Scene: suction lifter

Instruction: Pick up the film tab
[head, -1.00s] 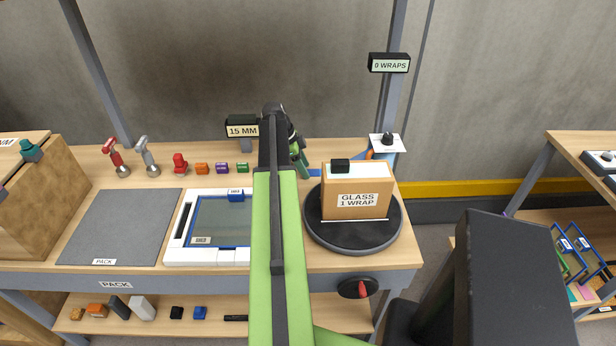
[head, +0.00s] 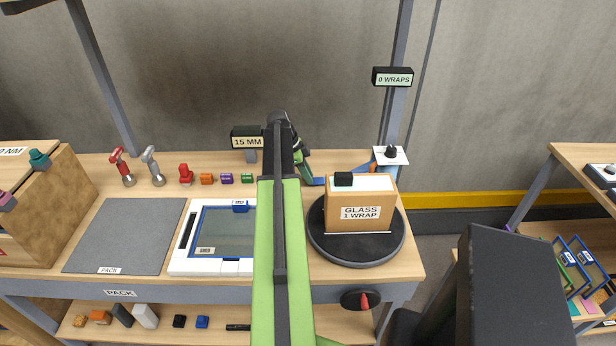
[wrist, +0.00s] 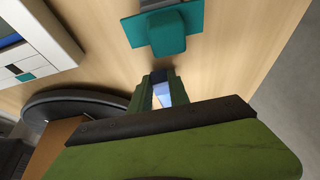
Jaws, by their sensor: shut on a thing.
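My gripper (wrist: 161,78) shows in the wrist view with its two green fingers close together on a small pale-blue piece (wrist: 163,97), which appears to be the film tab. The fingers hide most of it. In the head view my arm covers much of the bench middle, and the green fingers (head: 304,166) show just right of its far end. A blue strip (head: 318,181) lies beside them, behind the box. I cannot tell whether it joins the held piece.
A box marked GLASS 1 WRAP (head: 361,213) stands on the round black turntable (head: 356,251), right of my arm. A teal block on a plate (wrist: 166,30) lies just beyond the fingertips. A white-framed tray (head: 184,266) and grey mat (head: 125,235) are left.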

